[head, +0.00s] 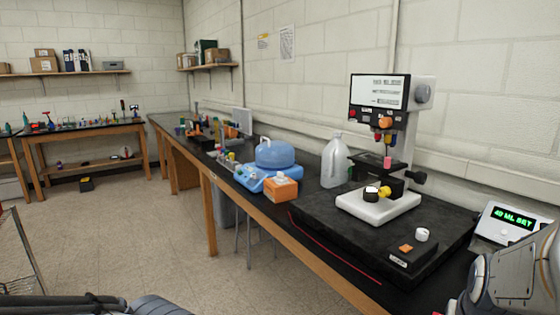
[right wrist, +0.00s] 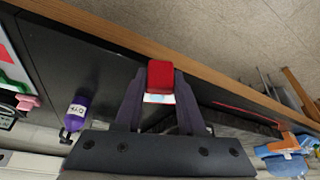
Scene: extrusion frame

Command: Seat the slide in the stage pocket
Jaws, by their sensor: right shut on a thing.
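In the right wrist view my right gripper (right wrist: 160,92) is shut on a small piece with a red block-like end (right wrist: 160,74) and a white and pale-blue part (right wrist: 158,98) between the fingers; it appears to be the slide. It is held over the dark bench top. In the head view the microscope (head: 422,92) stands on the bench, with a white base (head: 380,208) and a dark stage (head: 370,162) below its screen. The stage pocket cannot be made out. My right arm shows at the lower right, its gripper out of that view. My left gripper is not in view.
A black mat (head: 330,222) lies under the microscope, with a small black box (head: 412,257) and white cap (head: 422,234) in front. A clear jug (head: 334,162), orange box (head: 281,189) and blue container (head: 275,153) stand left. A green-lit display (head: 512,219) stands right. A purple bottle (right wrist: 78,112) shows in the wrist view.

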